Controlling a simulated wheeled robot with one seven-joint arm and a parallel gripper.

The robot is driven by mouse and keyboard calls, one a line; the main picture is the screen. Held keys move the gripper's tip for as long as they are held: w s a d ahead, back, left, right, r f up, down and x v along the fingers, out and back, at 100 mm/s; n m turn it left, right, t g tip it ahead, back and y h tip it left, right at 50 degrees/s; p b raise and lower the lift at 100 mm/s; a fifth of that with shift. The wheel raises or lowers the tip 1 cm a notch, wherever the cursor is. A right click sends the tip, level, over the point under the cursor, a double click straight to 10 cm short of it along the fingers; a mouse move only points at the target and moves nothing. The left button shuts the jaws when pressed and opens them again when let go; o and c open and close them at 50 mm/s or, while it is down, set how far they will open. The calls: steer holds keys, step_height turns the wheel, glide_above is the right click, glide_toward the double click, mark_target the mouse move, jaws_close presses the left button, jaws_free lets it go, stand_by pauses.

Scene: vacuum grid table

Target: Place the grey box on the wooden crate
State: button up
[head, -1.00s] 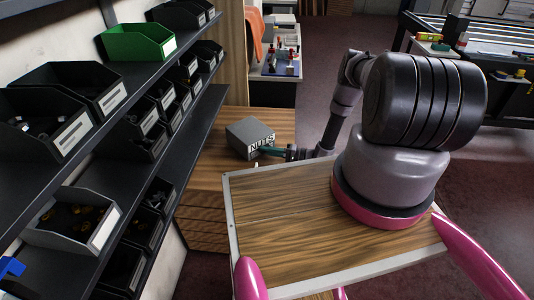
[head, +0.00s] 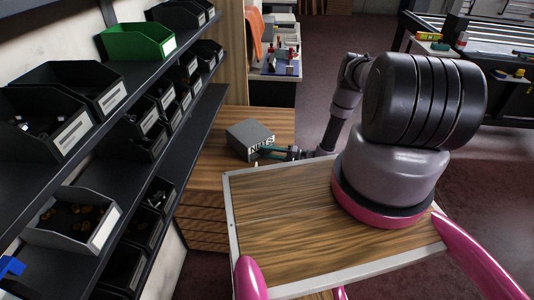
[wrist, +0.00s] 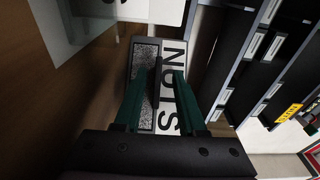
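The grey box (head: 249,133), with a white label reading NUTS, sits on top of the wooden crate (head: 277,117) in the head view. My gripper (head: 268,151) is at the box's labelled front side, coming from the right. In the wrist view my gripper (wrist: 160,82) shows two green fingers spread apart, with the grey box (wrist: 146,62) and its label directly ahead of the tips. The fingers look open. Whether a fingertip touches the box I cannot tell.
A dark shelf rack with bins (head: 72,215) and a green bin (head: 137,42) stands at the left, close to the crate. A wood-topped surface with a pale rim (head: 290,215) fills the near middle. A bench with small parts (head: 275,65) stands behind.

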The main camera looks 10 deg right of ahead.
steer(key=v, duration=1.2)
steer(key=w+r+n+g+h, duration=0.1)
steer(key=w+r+n+g, duration=0.15)
steer(key=r, duration=0.85)
steer(key=w+r+n+g+h, duration=0.1)
steer(key=w+r+g, duration=0.3)
steer(key=r, duration=0.7)
step_height(320, 180, up, 19)
steer(key=s+a+g+h, duration=0.2)
steer(key=s+h, duration=0.1)
steer(key=h, duration=0.2)
steer(key=s+a+r+t+h, duration=0.1)
steer(key=s+a+r+h, duration=0.1)
steer(key=s+r, duration=0.5)
steer(key=s+a+r+t+h, duration=0.1)
steer(key=s+r+t+h, duration=0.2)
steer(key=r, duration=0.7)
steer(key=s+r+m+t+h, duration=0.1)
steer(key=s+r+t, duration=0.1)
steer(key=s+r, duration=0.2)
steer(key=s+r+m+t+h, duration=0.1)
steer(key=s+r, duration=0.3)
steer(key=s, duration=0.6)
steer(key=shift+m+t, duration=0.45)
steer(key=shift+t, duration=0.2)
steer(key=shift+s, duration=0.1)
